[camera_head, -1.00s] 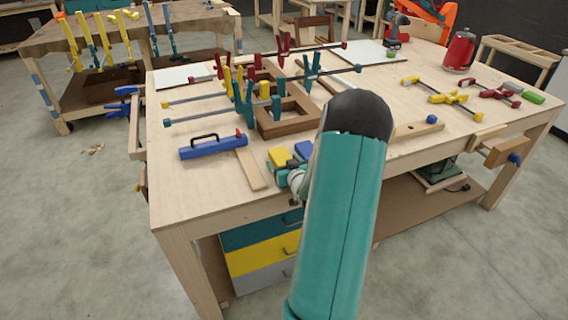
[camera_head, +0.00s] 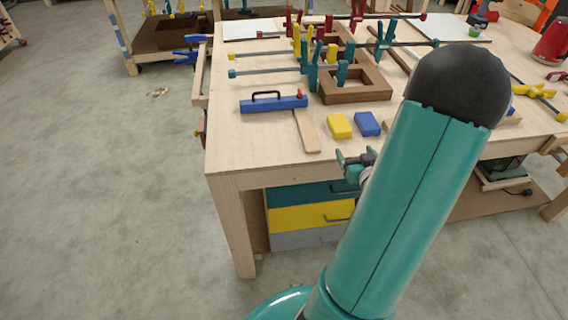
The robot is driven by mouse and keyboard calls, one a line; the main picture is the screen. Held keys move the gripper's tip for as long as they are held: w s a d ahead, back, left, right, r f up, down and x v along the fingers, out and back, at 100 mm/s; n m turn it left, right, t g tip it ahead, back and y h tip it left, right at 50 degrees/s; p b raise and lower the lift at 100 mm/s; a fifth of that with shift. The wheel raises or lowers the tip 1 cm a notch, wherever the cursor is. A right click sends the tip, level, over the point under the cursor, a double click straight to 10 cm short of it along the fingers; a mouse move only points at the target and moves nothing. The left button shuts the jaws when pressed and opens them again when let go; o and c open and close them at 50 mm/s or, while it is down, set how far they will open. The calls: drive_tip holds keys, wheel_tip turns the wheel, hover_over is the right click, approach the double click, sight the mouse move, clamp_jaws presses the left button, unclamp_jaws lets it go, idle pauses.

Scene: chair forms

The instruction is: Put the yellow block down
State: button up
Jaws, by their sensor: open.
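The yellow block (camera_head: 339,126) lies on the wooden workbench (camera_head: 240,150) near its front edge. A blue block (camera_head: 367,124) lies just to its right. My gripper (camera_head: 352,165) shows partly at the bench's front edge, below and apart from the yellow block. Its fingers look spread and hold nothing that I can see. My teal arm hides part of the gripper and the bench to the right.
A blue tool with a black handle (camera_head: 273,103) and a flat wood strip (camera_head: 306,130) lie left of the blocks. A brown wooden frame (camera_head: 355,90) with several clamps stands behind. Drawers (camera_head: 310,215) sit below.

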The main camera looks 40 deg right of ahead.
drive_tip(key=w+a+r+n+g+y, duration=0.2)
drive_tip(key=w+a+r, duration=0.4)
drive_tip(key=w+a, duration=0.15)
drive_tip(key=a+r+n+g+y, duration=0.1)
drive_tip(key=a+r, duration=0.4)
drive_tip(key=a, duration=0.6)
drive_tip(key=a+r+n+g+y, duration=0.1)
drive_tip(key=a+r, duration=0.4)
drive_tip(key=a, duration=0.6)
drive_tip(key=shift+s+a+r+g+y, duration=0.25)
drive_tip(key=shift+s+a+g+y, duration=0.2)
drive_tip(key=shift+g, duration=0.45)
drive_tip(key=shift+o, duration=0.4)
drive_tip(key=s+a+r+n+g+y, duration=0.2)
drive_tip(key=s+a+y, duration=0.1)
drive_tip(key=s+a, duration=0.5)
drive_tip(key=a, duration=0.3)
drive_tip(key=shift+s+a, duration=0.15)
drive_tip(key=shift+s, duration=0.25)
drive_tip(key=shift+r, duration=0.1)
